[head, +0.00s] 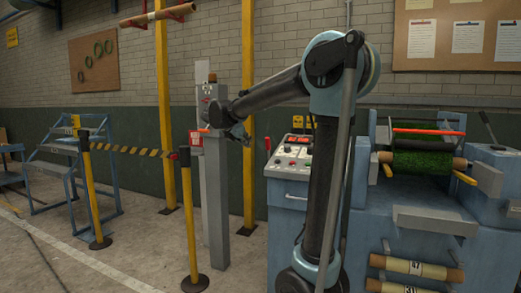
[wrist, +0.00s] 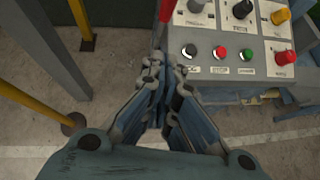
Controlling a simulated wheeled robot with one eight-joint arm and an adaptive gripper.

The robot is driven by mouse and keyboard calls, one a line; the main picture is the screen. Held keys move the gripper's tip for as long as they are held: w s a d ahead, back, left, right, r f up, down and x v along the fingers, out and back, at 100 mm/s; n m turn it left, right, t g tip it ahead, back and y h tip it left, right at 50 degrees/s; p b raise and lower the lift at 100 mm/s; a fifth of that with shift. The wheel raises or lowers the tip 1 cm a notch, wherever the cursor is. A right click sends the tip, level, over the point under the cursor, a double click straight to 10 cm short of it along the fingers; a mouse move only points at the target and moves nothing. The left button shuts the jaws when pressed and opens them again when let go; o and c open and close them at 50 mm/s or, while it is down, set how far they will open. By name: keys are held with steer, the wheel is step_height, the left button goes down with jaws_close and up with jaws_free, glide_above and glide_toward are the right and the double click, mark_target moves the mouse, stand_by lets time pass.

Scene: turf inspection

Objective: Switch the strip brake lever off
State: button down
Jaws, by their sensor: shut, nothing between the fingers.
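A red-handled lever (head: 268,146) stands at the left side of the control panel (head: 278,168). A red bar (wrist: 166,20) at the panel's left edge in the wrist view looks like the same lever. No readable label confirms that it is the strip brake lever, and its on or off position is unclear. My gripper (head: 241,136) hangs left of the panel, in front of the grey post. In the wrist view my gripper (wrist: 165,75) is shut and empty, its fingertips below the red bar in the picture. I see no clear contact.
The panel carries several buttons, including a red one (wrist: 219,53), and knobs. A dark-handled lever (head: 488,128) stands at the machine's far right. The grey post (head: 215,190) and yellow barrier posts (head: 189,220) are on the left. Open floor lies between post and machine.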

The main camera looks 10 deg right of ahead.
glide_toward(267, 150)
step_height(267, 150, down, 3)
steer(key=shift+w+d+r, duration=0.2)
steer(key=shift+w+d, duration=1.05)
steer(key=shift+w, duration=0.3)
